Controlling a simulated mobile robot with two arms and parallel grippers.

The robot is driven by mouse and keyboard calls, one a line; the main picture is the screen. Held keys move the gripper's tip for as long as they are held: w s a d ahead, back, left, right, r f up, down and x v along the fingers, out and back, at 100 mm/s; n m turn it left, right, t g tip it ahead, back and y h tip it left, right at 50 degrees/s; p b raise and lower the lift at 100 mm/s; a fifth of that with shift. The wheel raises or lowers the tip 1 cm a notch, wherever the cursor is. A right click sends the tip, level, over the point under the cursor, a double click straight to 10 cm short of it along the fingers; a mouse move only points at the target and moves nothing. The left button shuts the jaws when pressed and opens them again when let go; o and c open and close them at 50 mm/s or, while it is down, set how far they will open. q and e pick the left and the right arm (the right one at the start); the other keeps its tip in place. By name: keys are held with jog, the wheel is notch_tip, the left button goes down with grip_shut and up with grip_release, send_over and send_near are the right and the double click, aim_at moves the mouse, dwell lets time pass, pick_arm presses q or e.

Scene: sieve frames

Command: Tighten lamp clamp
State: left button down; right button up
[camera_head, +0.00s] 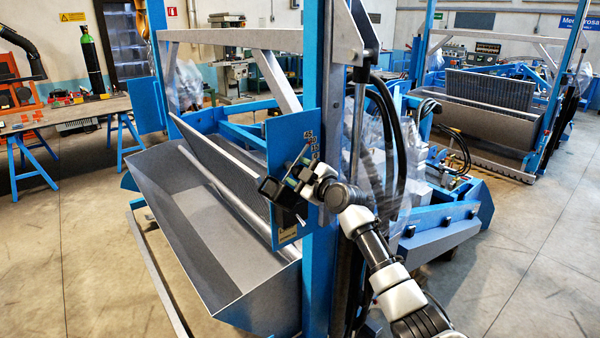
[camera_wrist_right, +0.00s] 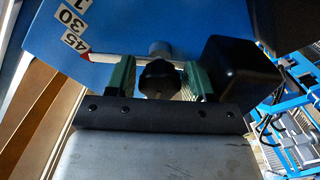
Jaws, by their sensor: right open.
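A blue plate (camera_head: 290,135) with an angle scale is fixed to the blue upright; it also shows in the wrist view (camera_wrist_right: 120,30) with labels reading 45 and 30. A black lobed knob (camera_wrist_right: 160,78), apparently the clamp knob, stands in front of the plate by a slot with a grey pin. My right gripper (camera_wrist_right: 158,82) is open, with one green finger on each side of the knob and small gaps visible. A black box (camera_wrist_right: 240,68), likely the lamp, sits right beside the right-hand finger; it also shows in the head view (camera_head: 278,192). My left gripper is not in view.
A grey metal trough (camera_head: 200,240) with a sieve panel lies left of the upright (camera_head: 318,250). Black hoses (camera_head: 390,120) hang close to my right arm. A workbench (camera_head: 70,110) stands at far left. The floor (camera_head: 540,250) at right is clear.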

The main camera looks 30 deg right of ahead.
jog(key=shift+c, duration=0.2)
jog(key=c, duration=0.6)
